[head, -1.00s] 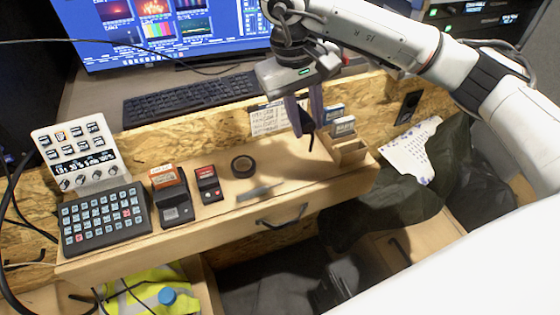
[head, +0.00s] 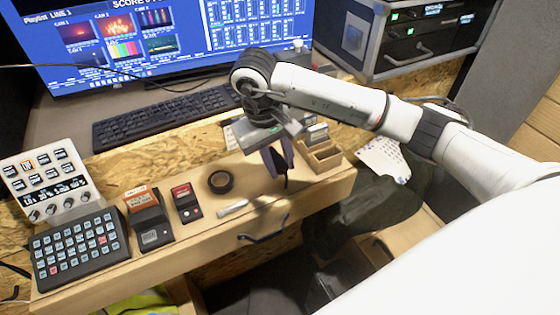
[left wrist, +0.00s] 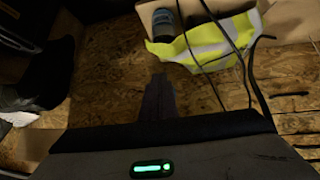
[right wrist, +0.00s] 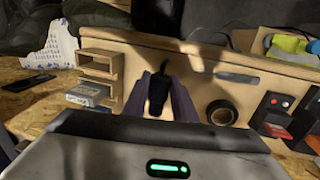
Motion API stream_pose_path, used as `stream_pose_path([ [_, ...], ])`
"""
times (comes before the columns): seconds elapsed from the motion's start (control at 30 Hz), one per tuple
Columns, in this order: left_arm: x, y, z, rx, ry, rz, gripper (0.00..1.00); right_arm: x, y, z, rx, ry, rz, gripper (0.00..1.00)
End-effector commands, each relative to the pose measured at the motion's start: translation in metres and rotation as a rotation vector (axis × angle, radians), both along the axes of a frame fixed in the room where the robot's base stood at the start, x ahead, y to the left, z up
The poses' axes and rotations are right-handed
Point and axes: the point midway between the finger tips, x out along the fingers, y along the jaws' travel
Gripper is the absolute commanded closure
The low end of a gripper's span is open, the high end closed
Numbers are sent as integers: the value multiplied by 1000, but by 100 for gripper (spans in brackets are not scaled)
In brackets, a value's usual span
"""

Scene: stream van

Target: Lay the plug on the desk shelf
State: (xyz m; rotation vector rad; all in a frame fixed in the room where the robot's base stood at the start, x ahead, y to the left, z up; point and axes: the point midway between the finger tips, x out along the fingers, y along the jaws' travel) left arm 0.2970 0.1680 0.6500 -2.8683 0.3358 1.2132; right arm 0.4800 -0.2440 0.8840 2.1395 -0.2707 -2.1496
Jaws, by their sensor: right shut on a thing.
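My right gripper (head: 279,166) is shut on a small black plug (head: 286,181) just above the wooden desk shelf (head: 252,188), right of the tape roll and in front of the small wooden organizer. The right wrist view shows the dark plug (right wrist: 158,95) between the two fingers, with the shelf (right wrist: 205,68) behind it. I cannot tell whether the plug touches the shelf. My left gripper (left wrist: 158,98) is not in the head view. In the left wrist view its dark fingers look together and empty, over the board floor.
On the shelf are a black tape roll (head: 221,181), a white marker (head: 232,207), two small black devices (head: 150,224) (head: 187,204), a button panel (head: 78,248) and the wooden organizer (head: 322,156). A keyboard (head: 165,115) lies behind. A drawer handle (head: 263,231) juts from the front.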

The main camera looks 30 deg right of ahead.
Motion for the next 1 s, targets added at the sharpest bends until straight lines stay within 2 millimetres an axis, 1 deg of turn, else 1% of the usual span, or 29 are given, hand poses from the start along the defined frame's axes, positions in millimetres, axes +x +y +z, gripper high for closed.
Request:
stream_pose_path([
  [0.07, -1, 0, -5, 0, 3, 0, 100, 0, 0, -4, 0, 0, 0, 100],
  [0.1, -2, 0, -5, 0, 4, 0, 100, 0, 0, -4, 0, 0, 0, 74],
  [0.17, -2, 0, -5, 0, 5, 0, 100, 0, 0, -3, 0, 0, 0, 64],
  [0.2, -2, 0, -5, 0, 5, 0, 100, 0, 0, -3, 0, 0, 0, 57],
  [0.47, -2, 0, -5, 1, 6, 0, 100, 0, 0, -3, 0, 0, 0, 57],
  [0.6, -3, 1, 1, 1, 6, 0, 100, 0, 0, 4, 0, 0, 0, 57],
  [0.63, -2, 0, -2, 1, 6, 0, 100, 1, 1, 6, 1, -3, 1, 57],
  [0.77, -2, 0, -5, 0, 5, 0, 100, 2, 5, 28, 0, -7, 1, 57],
  [0.8, -3, 1, -3, 1, 6, 1, 100, 2, 7, 39, 0, -8, 2, 57],
  [1.0, -3, 1, 1, 1, 7, 1, 100, 2, 15, 81, -2, -7, 0, 57],
])
